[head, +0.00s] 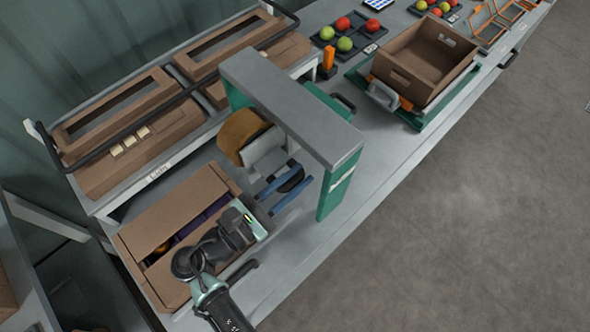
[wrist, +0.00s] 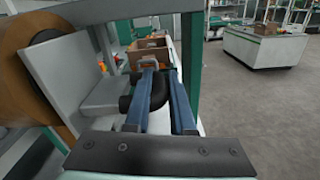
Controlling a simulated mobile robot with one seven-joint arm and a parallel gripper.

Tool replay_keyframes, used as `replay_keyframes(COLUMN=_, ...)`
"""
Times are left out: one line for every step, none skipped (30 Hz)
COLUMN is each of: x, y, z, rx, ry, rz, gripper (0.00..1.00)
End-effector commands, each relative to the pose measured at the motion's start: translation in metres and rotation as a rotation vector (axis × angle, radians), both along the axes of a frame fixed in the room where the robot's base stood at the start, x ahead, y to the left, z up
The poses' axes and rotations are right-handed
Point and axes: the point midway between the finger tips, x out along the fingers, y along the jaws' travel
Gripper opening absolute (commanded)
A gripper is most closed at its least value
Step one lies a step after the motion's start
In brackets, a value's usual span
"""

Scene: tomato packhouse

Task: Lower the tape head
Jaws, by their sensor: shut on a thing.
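The tape head is a pale grey plate (head: 265,150) with a large brown tape roll (head: 240,132), under the grey and green arch. In the wrist view the grey plate (wrist: 70,75) and tape roll (wrist: 30,65) fill the left side. A black curved handle (wrist: 158,92) sticks out from the head. My gripper (head: 298,174) has two blue fingers, shut with the handle between them. The fingers also show in the wrist view (wrist: 161,72). A brown carton (head: 175,220) lies below and left of the head, its flaps partly closed over purple and orange contents.
The arch (head: 290,100) stands over the bench close around my gripper. An open brown crate (head: 425,55) sits on a green stand to the right. Trays of tomatoes (head: 345,40) lie behind. A rack of flat cartons (head: 120,110) stands at the left. The floor at right is clear.

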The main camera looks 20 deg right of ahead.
Motion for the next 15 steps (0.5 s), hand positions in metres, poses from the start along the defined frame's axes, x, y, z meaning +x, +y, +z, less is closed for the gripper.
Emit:
replay_keyframes(x=0.0001, y=0.0004, z=-0.0125, rx=-0.001, ry=0.001, rz=0.0, gripper=0.0)
replay_keyframes(x=0.0002, y=0.0003, z=-0.0154, rx=-0.001, ry=0.001, rz=0.0, gripper=0.0)
replay_keyframes(x=0.0003, y=0.0003, z=-0.0182, rx=-0.001, ry=-0.001, rz=0.0, gripper=0.0)
replay_keyframes(x=0.0004, y=0.0003, z=-0.0195, rx=0.0, ry=-0.002, rz=0.0, gripper=0.0)
replay_keyframes(x=0.0004, y=0.0003, z=-0.0202, rx=0.001, ry=-0.002, rz=0.0, gripper=0.0)
replay_keyframes(x=0.0004, y=0.0003, z=-0.0206, rx=0.001, ry=-0.002, rz=0.0, gripper=0.0)
replay_keyframes(x=0.0003, y=0.0004, z=-0.0206, rx=0.002, ry=-0.002, rz=0.0, gripper=0.0)
replay_keyframes(x=0.0002, y=0.0003, z=-0.0205, rx=0.001, ry=-0.001, rz=0.0, gripper=0.0)
replay_keyframes(x=-0.0001, y=0.0003, z=-0.0208, rx=0.002, ry=0.001, rz=0.0, gripper=0.0)
replay_keyframes(x=-0.0003, y=0.0004, z=-0.021, rx=0.003, ry=0.001, rz=0.001, gripper=0.0)
replay_keyframes(x=-0.0003, y=0.0003, z=-0.0213, rx=0.002, ry=0.002, rz=0.001, gripper=0.0)
replay_keyframes(x=-0.0005, y=0.0004, z=-0.0217, rx=0.003, ry=0.003, rz=0.001, gripper=0.0)
replay_keyframes(x=-0.0005, y=0.0004, z=-0.022, rx=0.004, ry=0.004, rz=0.001, gripper=0.0)
replay_keyframes(x=-0.0006, y=0.0004, z=-0.0221, rx=0.003, ry=0.004, rz=0.001, gripper=0.28)
replay_keyframes(x=-0.0007, y=0.0003, z=-0.0221, rx=0.003, ry=0.004, rz=0.001, gripper=0.35)
